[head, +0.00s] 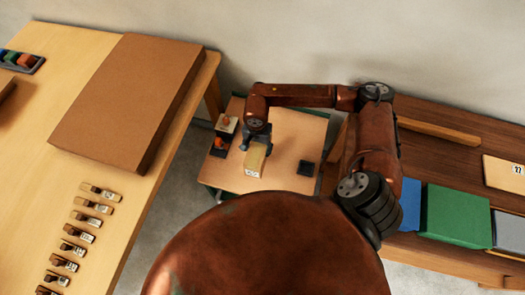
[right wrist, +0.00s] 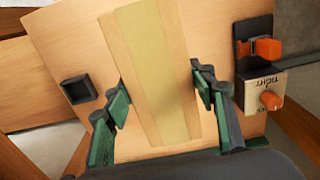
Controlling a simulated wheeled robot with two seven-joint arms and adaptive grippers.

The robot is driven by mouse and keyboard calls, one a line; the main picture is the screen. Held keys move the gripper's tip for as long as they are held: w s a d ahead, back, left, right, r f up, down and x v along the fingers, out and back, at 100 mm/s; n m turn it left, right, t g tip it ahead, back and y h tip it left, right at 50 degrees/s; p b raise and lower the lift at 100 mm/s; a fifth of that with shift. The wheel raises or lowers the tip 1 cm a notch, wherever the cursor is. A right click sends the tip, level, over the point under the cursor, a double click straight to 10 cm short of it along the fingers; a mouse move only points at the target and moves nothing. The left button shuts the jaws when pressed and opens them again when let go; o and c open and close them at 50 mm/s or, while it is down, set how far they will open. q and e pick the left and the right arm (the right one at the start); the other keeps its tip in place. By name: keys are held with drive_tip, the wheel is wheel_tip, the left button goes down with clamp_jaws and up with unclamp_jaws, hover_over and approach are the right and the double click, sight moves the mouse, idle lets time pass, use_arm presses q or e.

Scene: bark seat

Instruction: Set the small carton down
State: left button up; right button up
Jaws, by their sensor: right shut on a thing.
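The small carton (head: 255,160) is tan with a pale tape strip and a dark marking on its near side. It is at the small wooden stand (head: 285,142) between the two larger tables. My right gripper (head: 256,143) is shut on it from above. In the right wrist view the carton (right wrist: 158,70) stands between the two green-padded fingers of my right gripper (right wrist: 160,98). I cannot tell whether the carton's underside touches the stand top. My left gripper is not in view.
A small dark square holder (head: 305,168) lies right on the stand top. A pale block with an orange knob (head: 227,124) and a dark tray with an orange piece (head: 219,146) are at its left edge.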

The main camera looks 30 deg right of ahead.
drive_tip(key=shift+w+d+f, duration=0.1)
drive_tip(key=shift+d+f, duration=0.9)
drive_tip(key=shift+f, duration=0.2)
drive_tip(key=shift+w+d+f, duration=0.1)
drive_tip(key=shift+d+f, duration=0.05)
drive_tip(key=shift+f, duration=1.55)
drive_tip(key=shift+f+b, duration=0.1)
drive_tip(key=shift+b, duration=0.2)
drive_tip(key=o, duration=1.9)
wheel_tip(320, 180, up, 12)
drive_tip(key=shift+r+p, duration=0.15)
drive_tip(key=shift+p, duration=0.45)
